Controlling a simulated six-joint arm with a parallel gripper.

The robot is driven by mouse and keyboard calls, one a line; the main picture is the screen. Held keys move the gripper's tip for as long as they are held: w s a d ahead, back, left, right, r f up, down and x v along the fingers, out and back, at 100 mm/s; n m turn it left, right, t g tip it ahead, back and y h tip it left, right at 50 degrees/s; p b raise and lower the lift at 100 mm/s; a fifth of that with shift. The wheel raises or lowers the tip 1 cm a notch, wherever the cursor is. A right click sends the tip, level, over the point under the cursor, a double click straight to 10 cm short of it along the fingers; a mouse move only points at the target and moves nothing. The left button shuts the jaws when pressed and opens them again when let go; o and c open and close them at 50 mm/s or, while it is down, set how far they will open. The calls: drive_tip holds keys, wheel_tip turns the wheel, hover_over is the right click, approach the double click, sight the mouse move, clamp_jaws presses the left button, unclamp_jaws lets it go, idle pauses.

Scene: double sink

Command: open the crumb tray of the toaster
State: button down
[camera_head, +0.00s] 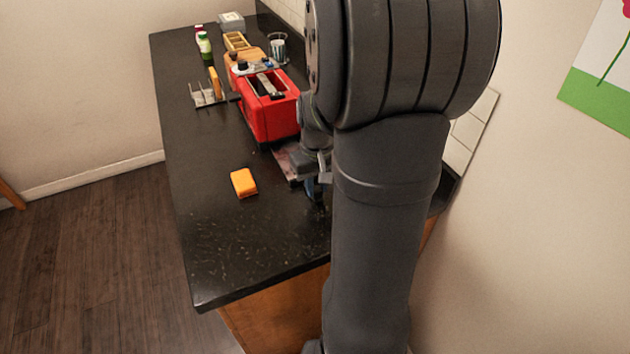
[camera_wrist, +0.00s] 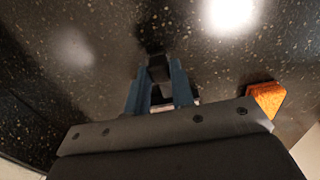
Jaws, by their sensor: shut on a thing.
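The red toaster (camera_head: 270,118) stands on the dark counter, left of my arm in the head view. A flat greyish-brown plate, which looks like the crumb tray (camera_head: 284,160), sticks out low from the toaster's near end towards my gripper. My gripper (camera_head: 314,188) is low over the counter, at the near side of this tray and partly hidden by my arm. In the wrist view, the blue fingers of my gripper (camera_wrist: 159,82) are close together with a dark piece between them. This piece appears to be the tray's handle; its join to the tray is hidden.
An orange sponge (camera_head: 243,183) lies left of the tray; it also shows in the wrist view (camera_wrist: 267,97). A metal rack (camera_head: 208,94) stands left of the toaster. Bottles (camera_head: 204,45) and a glass (camera_head: 278,47) stand farther back. The near left counter is clear.

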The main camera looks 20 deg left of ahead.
drive_tip(key=c, duration=1.2)
unclamp_jaws()
drive_tip(key=shift+c, duration=0.2)
wheel_tip(320, 180, up, 18)
drive_tip(key=shift+f, duration=0.25)
wheel_tip(320, 180, down, 18)
drive_tip(key=shift+r, duration=0.25)
drive_tip(key=shift+r, duration=0.1)
